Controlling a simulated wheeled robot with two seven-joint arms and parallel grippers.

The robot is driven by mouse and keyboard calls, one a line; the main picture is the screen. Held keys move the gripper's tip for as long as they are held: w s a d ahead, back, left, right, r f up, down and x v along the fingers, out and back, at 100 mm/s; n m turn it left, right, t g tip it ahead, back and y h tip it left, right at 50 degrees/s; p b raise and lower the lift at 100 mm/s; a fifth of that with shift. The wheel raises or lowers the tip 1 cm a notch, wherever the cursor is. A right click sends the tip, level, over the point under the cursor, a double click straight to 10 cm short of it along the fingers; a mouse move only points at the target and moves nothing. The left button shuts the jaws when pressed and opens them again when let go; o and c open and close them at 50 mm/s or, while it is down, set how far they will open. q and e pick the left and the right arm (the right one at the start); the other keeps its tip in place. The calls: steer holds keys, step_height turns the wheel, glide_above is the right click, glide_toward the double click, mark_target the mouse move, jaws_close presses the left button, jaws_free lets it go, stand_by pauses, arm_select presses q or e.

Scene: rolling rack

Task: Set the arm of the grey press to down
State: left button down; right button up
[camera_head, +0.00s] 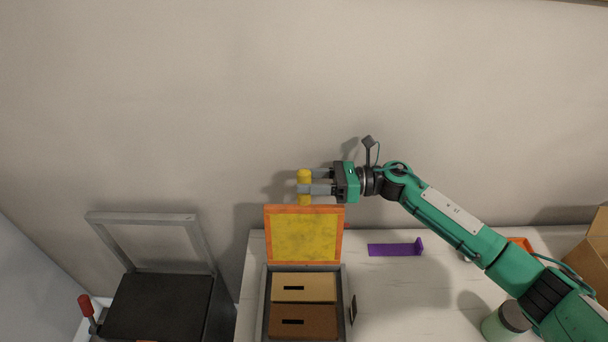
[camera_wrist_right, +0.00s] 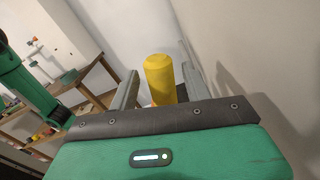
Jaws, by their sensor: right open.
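A press-like unit with a grey body (camera_head: 265,305) stands on the white table. Its hinged orange frame (camera_head: 340,235) with a yellow panel is raised, leaning up towards the wall. A yellow upright handle (camera_head: 304,199) rises at the frame's top edge; it also shows in the right wrist view (camera_wrist_right: 160,75). My right gripper (camera_head: 304,181) is open, with one finger on each side of the handle. In the right wrist view, both fingers (camera_wrist_right: 160,85) stand apart from it with visible gaps. My left gripper is not in view.
A black box (camera_head: 160,305) with a raised grey frame (camera_head: 95,222) and a red-knobbed lever (camera_head: 85,304) stands at left. A purple bracket (camera_head: 392,249), a green jar (camera_head: 502,324) and a cardboard box (camera_head: 592,255) are at right. The wall is close behind my right gripper.

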steer(key=shift+w+a, duration=0.1)
steer(key=shift+a, duration=0.6)
jaws_close()
